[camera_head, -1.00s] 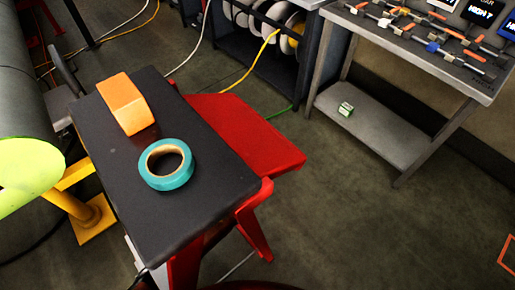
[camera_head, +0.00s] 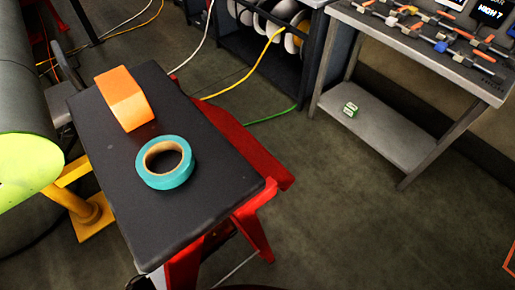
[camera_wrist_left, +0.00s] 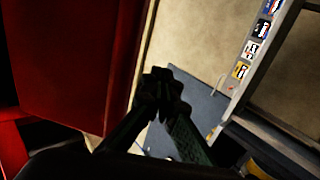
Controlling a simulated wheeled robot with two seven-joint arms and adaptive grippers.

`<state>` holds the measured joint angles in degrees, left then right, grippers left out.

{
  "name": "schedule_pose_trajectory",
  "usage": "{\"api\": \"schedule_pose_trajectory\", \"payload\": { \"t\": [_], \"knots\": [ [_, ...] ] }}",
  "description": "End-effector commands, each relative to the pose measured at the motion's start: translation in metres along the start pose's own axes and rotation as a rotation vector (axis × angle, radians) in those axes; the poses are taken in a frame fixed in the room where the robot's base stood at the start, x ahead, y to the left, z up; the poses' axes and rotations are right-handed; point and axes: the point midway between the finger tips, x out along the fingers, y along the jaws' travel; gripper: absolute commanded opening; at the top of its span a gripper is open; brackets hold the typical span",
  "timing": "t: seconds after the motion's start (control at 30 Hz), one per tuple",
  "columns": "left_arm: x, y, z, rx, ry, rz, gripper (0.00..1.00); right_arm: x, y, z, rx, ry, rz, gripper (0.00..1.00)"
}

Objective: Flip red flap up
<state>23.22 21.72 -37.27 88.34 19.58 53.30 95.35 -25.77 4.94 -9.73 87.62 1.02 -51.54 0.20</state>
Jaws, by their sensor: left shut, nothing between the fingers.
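The red flap (camera_head: 262,157) is on the right side of the black-topped red stand in the head view. It slopes down from the tabletop's edge, and the tabletop hides part of it. In the left wrist view, my left gripper (camera_wrist_left: 160,88) is shut and empty, its dark fingertips together. A large dark red surface (camera_wrist_left: 75,60) fills the left of that view, beside the fingers with a gap; I cannot tell whether it is the flap. Neither gripper shows in the head view.
A teal tape roll (camera_head: 165,177) and an orange block (camera_head: 125,98) lie on the black tabletop (camera_head: 205,190). A grey workbench (camera_head: 385,140) with tools stands at the right. Yellow and green cables cross the floor behind the stand. Open floor lies between stand and workbench.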

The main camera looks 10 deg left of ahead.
Motion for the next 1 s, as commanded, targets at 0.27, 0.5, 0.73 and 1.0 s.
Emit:
{"api": "schedule_pose_trajectory", "payload": {
  "t": [0.27, 0.5, 0.73, 1.0],
  "knots": [
    [-0.041, -0.012, 0.001, -0.002, 0.000, -0.001, 0.00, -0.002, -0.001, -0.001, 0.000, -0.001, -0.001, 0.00],
    [-0.049, -0.013, 0.000, -0.001, 0.000, 0.000, 0.00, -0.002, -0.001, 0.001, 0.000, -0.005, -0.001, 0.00],
    [-0.049, -0.012, 0.000, 0.000, 0.001, 0.000, 0.00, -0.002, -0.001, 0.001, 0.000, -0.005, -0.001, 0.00],
    [-0.049, -0.012, -0.001, 0.003, 0.001, -0.001, 0.00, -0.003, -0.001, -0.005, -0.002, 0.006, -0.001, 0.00]
  ]
}}
